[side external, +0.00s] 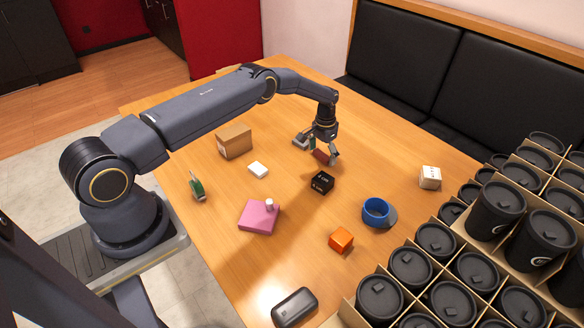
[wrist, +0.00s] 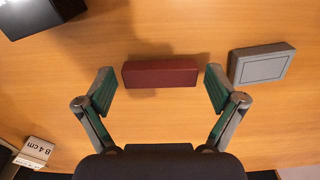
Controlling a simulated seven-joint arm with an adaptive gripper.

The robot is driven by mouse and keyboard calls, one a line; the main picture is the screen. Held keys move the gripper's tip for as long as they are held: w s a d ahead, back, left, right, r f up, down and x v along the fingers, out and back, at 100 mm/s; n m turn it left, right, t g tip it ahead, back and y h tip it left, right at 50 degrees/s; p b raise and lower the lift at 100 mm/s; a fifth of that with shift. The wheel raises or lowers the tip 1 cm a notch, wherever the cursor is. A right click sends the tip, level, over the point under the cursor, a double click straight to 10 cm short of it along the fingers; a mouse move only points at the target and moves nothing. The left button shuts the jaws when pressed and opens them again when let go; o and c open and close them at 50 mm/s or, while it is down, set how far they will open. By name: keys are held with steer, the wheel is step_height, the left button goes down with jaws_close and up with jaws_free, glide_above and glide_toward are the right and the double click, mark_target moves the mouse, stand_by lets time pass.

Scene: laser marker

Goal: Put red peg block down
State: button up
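The red peg block (wrist: 160,73) is a dark red bar lying lengthwise between my gripper's fingers in the wrist view. It also shows, partly covered by the fingers, in the side view (side external: 321,157). My gripper (wrist: 161,82) is open, with one finger off each end of the block and a narrow gap visible at both ends. In the side view my gripper (side external: 323,152) is low over the table, pointing down. The block appears to be on the table or very close to it; its underside is hidden.
A grey box (wrist: 262,65) lies close beside my right finger. A black cube (side external: 321,182) stands near the gripper. A white lettered block (side external: 430,177), blue ring (side external: 376,211), orange cube (side external: 341,240), pink block (side external: 259,217) and cardboard box (side external: 234,141) are spread around. Black cups fill the crate at right.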

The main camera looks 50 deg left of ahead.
stand_by(0.3)
step_height(320, 180, up, 18)
steer(key=d, duration=0.1)
step_height(320, 180, up, 15)
steer(key=t, duration=0.2)
glide_above(324, 157)
steer(key=s+d, duration=0.4)
steer(key=s, duration=0.3)
steer(key=s+d+r+t, duration=0.1)
steer(key=s+d+r, duration=0.1)
steer(key=s+r, duration=0.55)
steer(key=s+d+t, duration=0.1)
steer(key=s+d, duration=0.1)
steer(key=s, duration=0.9)
steer(key=s+d+f+t, duration=0.1)
steer(key=s+d, duration=0.1)
steer(key=s, duration=0.9)
steer(key=shift+s+t, duration=0.3)
steer(key=shift+s, duration=0.05)
